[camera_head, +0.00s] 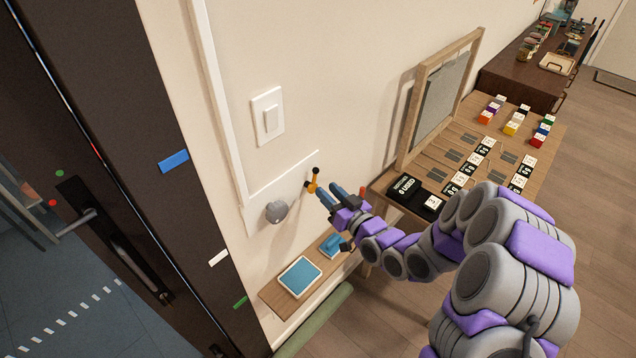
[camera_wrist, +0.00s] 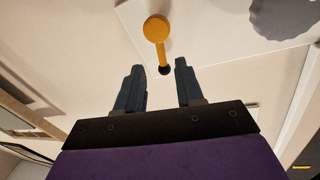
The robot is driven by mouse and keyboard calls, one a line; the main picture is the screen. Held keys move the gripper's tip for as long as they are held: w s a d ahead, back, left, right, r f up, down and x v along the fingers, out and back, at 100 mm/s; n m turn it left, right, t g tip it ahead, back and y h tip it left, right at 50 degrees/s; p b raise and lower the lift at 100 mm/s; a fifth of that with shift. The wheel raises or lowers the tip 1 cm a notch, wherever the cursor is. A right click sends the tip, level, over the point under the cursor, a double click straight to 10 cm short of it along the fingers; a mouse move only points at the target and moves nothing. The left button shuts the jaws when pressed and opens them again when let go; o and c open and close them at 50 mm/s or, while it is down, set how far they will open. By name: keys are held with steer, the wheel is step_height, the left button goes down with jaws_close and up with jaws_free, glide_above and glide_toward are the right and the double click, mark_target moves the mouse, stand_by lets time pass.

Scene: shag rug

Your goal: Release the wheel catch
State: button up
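A small yellow lever with black parts (camera_head: 313,182), apparently the wheel catch, stands on a pale wall plate (camera_head: 265,187). In the wrist view the catch (camera_wrist: 158,38) shows a round yellow end, a stem and a dark tip. A grey lobed wheel (camera_head: 276,211) is on the same plate, left of and below the catch; part of it also shows at the top right of the wrist view (camera_wrist: 285,15). My gripper (camera_head: 329,192) is open, its dark blue fingers apart, just right of the catch. In the wrist view the catch's dark end appears between the fingertips (camera_wrist: 159,66); contact cannot be told.
A wall switch (camera_head: 268,116) is above the plate. A low wooden shelf (camera_head: 272,291) below holds a blue-topped tray (camera_head: 300,277) and a blue object (camera_head: 331,245). A table (camera_head: 470,146) with a framed board and several blocks stands right; a dark door (camera_head: 110,150) is left.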

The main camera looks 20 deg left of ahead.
steer(key=shift+b+x, duration=0.3)
steer(key=shift+x, duration=2.55)
steer(key=shift+s, duration=0.1)
jaws_close()
